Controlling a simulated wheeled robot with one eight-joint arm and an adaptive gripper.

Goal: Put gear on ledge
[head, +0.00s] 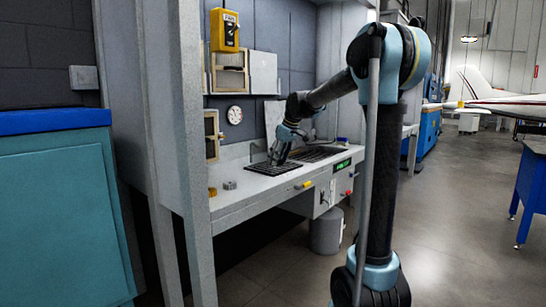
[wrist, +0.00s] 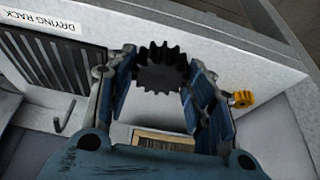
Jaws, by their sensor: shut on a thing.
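A dark toothed gear (wrist: 160,72) sits between the fingers of my gripper (wrist: 158,84) in the wrist view. My gripper is shut on it. In the head view my gripper (head: 278,153) is over the bench near the black drying rack (head: 273,169); the held gear cannot be made out there. The rack also shows at the left of the wrist view (wrist: 66,66), with its label. Which surface is the ledge is not clear; the pale bench top (head: 245,196) runs left of the rack.
A small brass-coloured piece (head: 212,191) and a grey round piece (head: 230,184) stand on the bench's left part. The brass piece also shows in the wrist view (wrist: 242,98). The bench top between rack and grey piece looks clear.

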